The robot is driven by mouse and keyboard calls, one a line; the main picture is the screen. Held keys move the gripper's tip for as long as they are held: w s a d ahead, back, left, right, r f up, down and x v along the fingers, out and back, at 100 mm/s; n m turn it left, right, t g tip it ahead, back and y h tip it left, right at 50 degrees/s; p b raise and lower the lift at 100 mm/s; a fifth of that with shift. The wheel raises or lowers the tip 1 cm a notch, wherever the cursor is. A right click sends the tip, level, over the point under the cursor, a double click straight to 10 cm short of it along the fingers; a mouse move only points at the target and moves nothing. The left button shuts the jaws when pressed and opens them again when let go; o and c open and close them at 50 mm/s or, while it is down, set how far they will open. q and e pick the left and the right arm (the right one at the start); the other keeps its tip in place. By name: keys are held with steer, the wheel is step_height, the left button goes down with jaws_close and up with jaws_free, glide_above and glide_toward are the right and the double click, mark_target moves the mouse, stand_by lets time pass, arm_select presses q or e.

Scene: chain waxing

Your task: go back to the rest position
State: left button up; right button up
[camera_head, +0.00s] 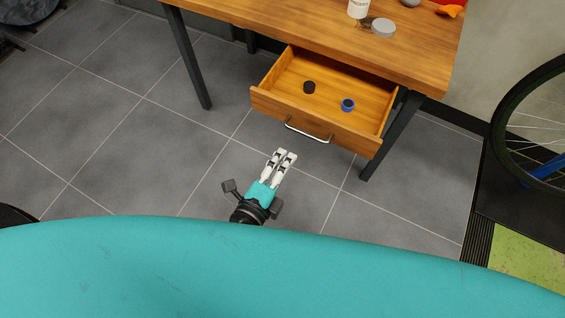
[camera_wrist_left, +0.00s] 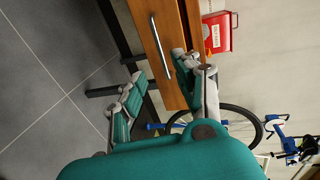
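My left gripper (camera_head: 279,155) is in front of the wooden drawer (camera_head: 345,130), apart from its silver handle (camera_head: 308,133). In the left wrist view, the fingers of my left gripper (camera_wrist_left: 158,72) are spread with nothing between them. The handle (camera_wrist_left: 160,47) and drawer front show beyond the fingers. The drawer is pulled out of the wooden table. A black ring-shaped item (camera_head: 309,87) and a blue and black one (camera_head: 347,105) lie inside it. My right gripper is not in view.
The wooden table (camera_head: 330,30) has dark legs. A bottle (camera_head: 358,8) and a grey round lid (camera_head: 383,28) are on top. A bicycle wheel (camera_head: 535,130) stands at the right.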

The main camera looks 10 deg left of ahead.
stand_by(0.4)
arm_select(q)
steer(key=s+a+f+n+g+y, duration=0.1)
steer(key=a+f+n+g+y, duration=0.3)
steer(key=f, duration=0.5)
steer(key=s+a+f+n+g+y, duration=0.1)
steer(key=s+a+f+n+g, duration=0.1)
steer(key=a+f+n, duration=0.6)
steer(key=s+a+f+n+g, duration=0.3)
steer(key=s+f+n+g, duration=0.3)
steer(key=s+f, duration=0.45)
steer(key=s+a+f+n+g+p, duration=0.1)
steer(key=s+a+p, duration=0.2)
steer(key=s+p, duration=1.2)
steer(key=shift+s+f+g+p, duration=0.2)
steer(key=shift+s+g+p, duration=0.2)
steer(key=shift+s, duration=0.15)
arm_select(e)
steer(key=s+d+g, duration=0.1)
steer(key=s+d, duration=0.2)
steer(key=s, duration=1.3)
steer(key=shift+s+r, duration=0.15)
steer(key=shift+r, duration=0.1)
